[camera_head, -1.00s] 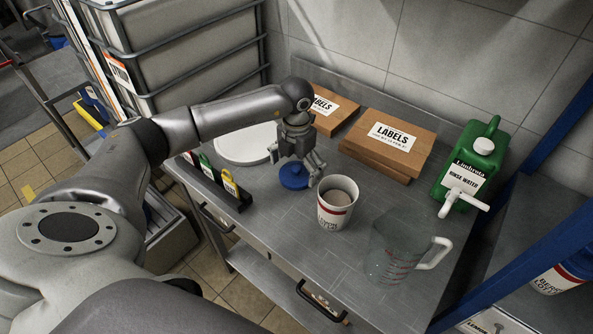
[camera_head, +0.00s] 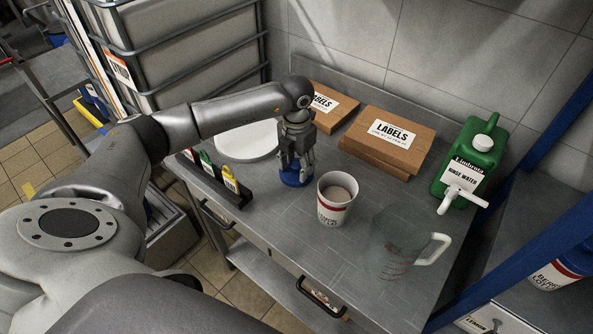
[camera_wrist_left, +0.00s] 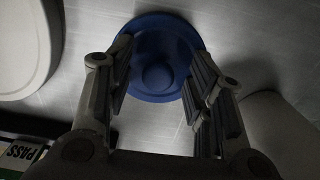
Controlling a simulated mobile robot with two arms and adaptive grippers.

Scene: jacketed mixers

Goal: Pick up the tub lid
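The blue round lid (camera_head: 291,181) lies on the grey metal worktop, left of the open white tub (camera_head: 337,196) with pale contents. In the left wrist view the lid (camera_wrist_left: 153,92) shows a raised round knob in its middle. My left gripper (camera_head: 296,168) points down directly over the lid, its fingertips low at it. In the left wrist view the fingers of my left gripper (camera_wrist_left: 160,68) stand apart on either side of the knob, with visible gaps to it. Whether the tips touch the lid is unclear. My right gripper is not in view.
A clear jug (camera_head: 390,255) stands right of the tub. A white round disc (camera_head: 245,140) and a black rack with coloured tags (camera_head: 222,180) are at left. Label boxes (camera_head: 390,145) and a green rinse water canister (camera_head: 472,165) stand behind.

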